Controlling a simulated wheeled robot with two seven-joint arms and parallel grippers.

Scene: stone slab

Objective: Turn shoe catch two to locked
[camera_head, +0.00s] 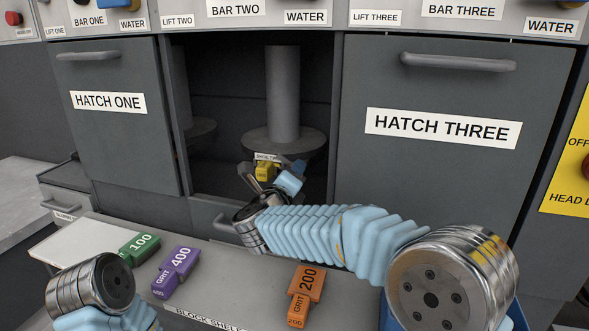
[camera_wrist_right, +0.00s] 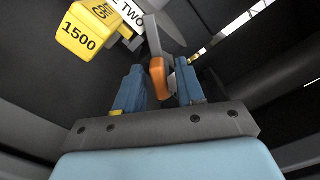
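The hatch two bay is open, and a label ending in "TWO" (camera_wrist_right: 128,14) marks the shoe under the round plate (camera_head: 283,140). The shoe holds a yellow 1500 block (camera_head: 265,172), which also shows in the right wrist view (camera_wrist_right: 84,32). The catch has a grey lever with an orange tip (camera_wrist_right: 157,76). My right gripper (camera_wrist_right: 158,88) is open inside the bay, with a blue finger on each side of the orange tip. A gap shows at the left finger; contact at the right is unclear. My left gripper is out of view.
On the shelf (camera_head: 225,290) lie a green 100 block (camera_head: 139,248), a purple 400 block (camera_head: 175,270) and an orange 200 block (camera_head: 306,292). Closed hatch one (camera_head: 110,140) and hatch three (camera_head: 440,170) flank the bay.

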